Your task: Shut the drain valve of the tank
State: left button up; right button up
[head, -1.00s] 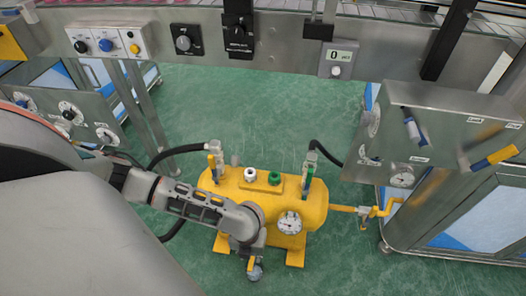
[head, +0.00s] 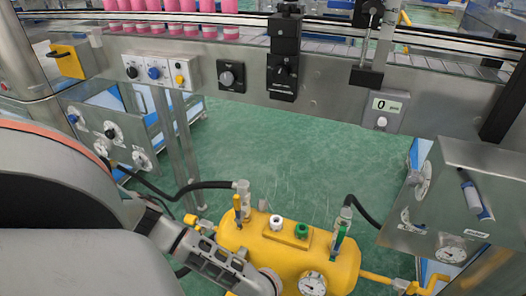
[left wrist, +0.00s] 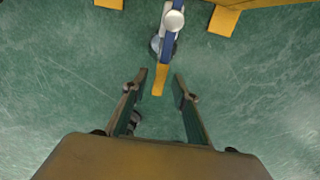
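The yellow tank (head: 262,249) lies at the bottom of the head view, with a round gauge (head: 312,284) on its front. My left arm reaches across its left front, and its gripper is below the head picture. In the left wrist view, the drain valve (left wrist: 167,45) has a pale and blue body and a yellow handle (left wrist: 160,80) pointing toward me. My left gripper (left wrist: 160,86) is open, with one finger on each side of the handle's end. Gaps show on both sides; whether they are at the same height I cannot tell. My right gripper is not in view.
Hose fittings with a yellow lever (head: 237,207) and a green lever (head: 340,238) stand on the tank. A yellow pipe (head: 378,278) runs right to a grey panel (head: 470,165). The conveyor frame (head: 250,95) spans the back. Green floor (head: 265,150) lies clear between.

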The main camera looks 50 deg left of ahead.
pick_arm(q)
jog(key=c, duration=0.6)
grip_shut()
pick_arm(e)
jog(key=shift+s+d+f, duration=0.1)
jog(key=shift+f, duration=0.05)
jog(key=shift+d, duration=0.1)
pick_arm(q)
jog(key=w+d+n+p, duration=0.4)
jog(key=w+n+p, duration=0.2)
jog(key=n, duration=0.4)
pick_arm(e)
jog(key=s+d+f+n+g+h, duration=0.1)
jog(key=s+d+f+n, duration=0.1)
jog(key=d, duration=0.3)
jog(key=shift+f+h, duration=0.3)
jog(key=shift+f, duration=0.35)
pick_arm(q)
jog(key=shift+n, duration=0.3)
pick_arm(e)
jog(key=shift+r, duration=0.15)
